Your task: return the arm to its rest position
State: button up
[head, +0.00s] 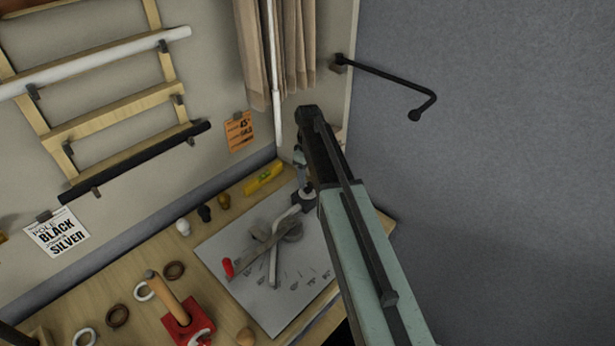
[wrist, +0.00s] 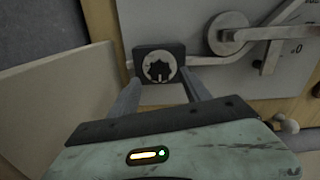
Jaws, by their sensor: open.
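My arm (head: 345,200) reaches in from the lower right of the head view, rises to a dark elbow, and its far part hangs down toward the table's right end. My gripper (wrist: 161,78) is open in the wrist view, with its two grey fingers apart and nothing held between them. A dark block with a round, pale-rimmed knob (wrist: 159,68) sits just beyond the fingertips; I cannot tell whether they touch it.
A grey board (head: 235,255) bears a metal lever tool with a red grip (head: 228,268). A red-based wooden peg (head: 172,297), rings and a yellow level (head: 264,178) lie on the table. A black hooked rod (head: 390,80) juts from the wall. Open space lies right of my arm.

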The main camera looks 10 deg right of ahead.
notch_tip(320, 180, up, 4)
jog(key=p, duration=0.2)
jog(key=shift+r+p, duration=0.15)
jog(key=shift+p, duration=0.2)
